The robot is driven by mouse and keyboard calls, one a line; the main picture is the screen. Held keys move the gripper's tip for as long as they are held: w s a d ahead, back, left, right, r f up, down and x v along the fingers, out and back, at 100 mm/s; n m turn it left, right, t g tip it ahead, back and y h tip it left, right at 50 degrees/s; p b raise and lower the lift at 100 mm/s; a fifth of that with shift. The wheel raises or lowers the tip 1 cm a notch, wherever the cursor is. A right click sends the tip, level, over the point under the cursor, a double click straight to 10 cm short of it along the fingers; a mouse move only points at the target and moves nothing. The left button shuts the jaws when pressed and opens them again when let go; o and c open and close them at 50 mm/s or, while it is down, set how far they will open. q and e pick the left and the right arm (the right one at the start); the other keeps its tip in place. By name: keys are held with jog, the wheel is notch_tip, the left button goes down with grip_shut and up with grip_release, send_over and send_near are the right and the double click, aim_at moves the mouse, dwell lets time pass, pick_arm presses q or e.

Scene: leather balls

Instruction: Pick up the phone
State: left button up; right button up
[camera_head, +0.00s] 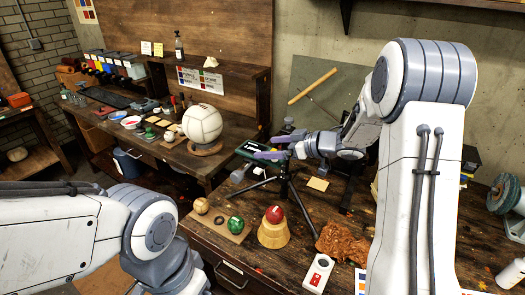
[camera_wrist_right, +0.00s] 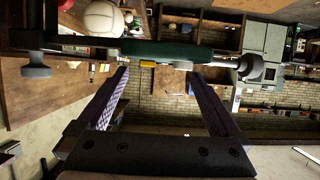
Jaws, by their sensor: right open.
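My right gripper (camera_head: 264,147) is open at the top of a small black tripod (camera_head: 282,190) on the near workbench. In the right wrist view, its two purple fingers (camera_wrist_right: 158,73) are apart and reach toward a slim dark bar-shaped thing (camera_wrist_right: 180,50) with round grey knobs, which crosses the view in front of them. This may be the phone in a tripod holder, seen edge-on; I cannot tell for sure. I cannot make out contact. A flat white device (camera_head: 318,273) with a red round spot lies on the near bench. My left gripper is outside the views.
A red ball on a wooden stand (camera_head: 274,230), a green ball (camera_head: 236,225), a small tan ball (camera_head: 201,206) and a crumpled brown leather piece (camera_head: 345,241) are near the tripod. A large white ball (camera_head: 202,124) sits on the far bench. A round grey-green machine (camera_head: 505,193) stands right.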

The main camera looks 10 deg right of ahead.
aim_at(256, 150)
jog(key=p+x, duration=0.1)
jog(key=x, duration=0.2)
jog(key=shift+w+a+f, duration=0.1)
jog(key=shift+a, duration=0.2)
jog(key=shift+w+a+f, duration=0.1)
jog(key=shift+f, duration=0.15)
jog(key=shift+f, duration=0.1)
jog(key=c, duration=1.3)
jog(key=shift+o, duration=0.2)
